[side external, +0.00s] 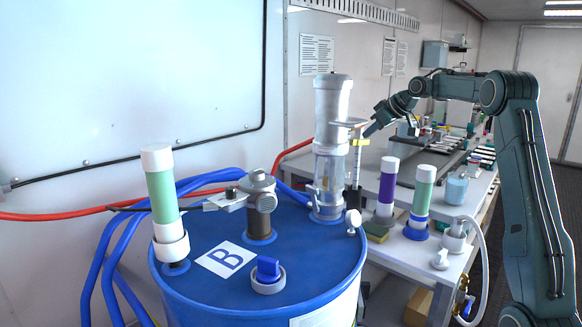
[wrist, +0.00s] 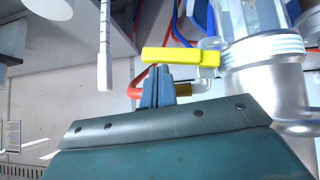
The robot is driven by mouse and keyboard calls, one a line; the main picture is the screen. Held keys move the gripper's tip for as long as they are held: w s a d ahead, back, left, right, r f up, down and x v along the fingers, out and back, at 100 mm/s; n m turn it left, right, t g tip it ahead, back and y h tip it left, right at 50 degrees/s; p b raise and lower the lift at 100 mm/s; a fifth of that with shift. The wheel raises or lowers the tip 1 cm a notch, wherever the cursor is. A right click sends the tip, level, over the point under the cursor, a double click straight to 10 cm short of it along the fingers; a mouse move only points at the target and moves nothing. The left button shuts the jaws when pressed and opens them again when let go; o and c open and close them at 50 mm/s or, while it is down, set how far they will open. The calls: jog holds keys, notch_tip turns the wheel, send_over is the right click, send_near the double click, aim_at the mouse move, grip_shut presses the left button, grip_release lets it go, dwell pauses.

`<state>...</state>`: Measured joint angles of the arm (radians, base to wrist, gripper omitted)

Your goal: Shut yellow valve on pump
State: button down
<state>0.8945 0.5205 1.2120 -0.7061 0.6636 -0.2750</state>
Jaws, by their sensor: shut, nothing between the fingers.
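The pump (side external: 332,103), a white upright cylinder with a clear lower section, stands on the blue drum in the side view. Its yellow valve handle (side external: 360,142) sticks out to the right of the pump. In the wrist view the yellow handle (wrist: 180,56) is a flat bar lying nearly level, beside the clear pump body (wrist: 262,60). My gripper (side external: 369,131) is just right of the handle in the side view. In the wrist view my gripper's fingers (wrist: 157,88) are together and empty, just below the handle. I cannot tell whether they touch it.
The blue drum (side external: 215,285) carries a green-and-white cylinder (side external: 163,190) and a grey fitting (side external: 260,205). A bench at right holds a purple-and-white cylinder (side external: 387,182), a green-and-white one (side external: 424,188) and a blue cup (side external: 456,190). A red hose (wrist: 138,84) runs behind my fingers.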

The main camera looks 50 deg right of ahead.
jog(key=shift+r, duration=0.25)
jog(key=shift+r, duration=0.55)
jog(key=d+v, duration=0.1)
jog(key=v, duration=1.2)
jog(key=shift+s+a+r, duration=0.3)
jog(key=shift+a, duration=0.25)
jog(key=c, duration=1.9)
grip_release()
jog(key=o, duration=0.6)
jog(key=shift+w+a+f, duration=0.1)
jog(key=shift+w+f, duration=0.05)
jog(key=shift+w, duration=0.05)
jog(key=shift+c, duration=0.2)
jog(key=w+a+f+n+t, duration=0.3)
jog(key=w+f+n+t, duration=0.25)
jog(key=f+n, duration=0.2)
jog(key=s+f+n+t+h, duration=0.1)
jog(key=s+f+n+h, duration=0.3)
jog(key=s+f+h, duration=0.1)
jog(key=shift+s+a+f+h, duration=0.15)
jog(key=shift+a+f+h, duration=0.15)
jog(key=shift+f, duration=0.6)
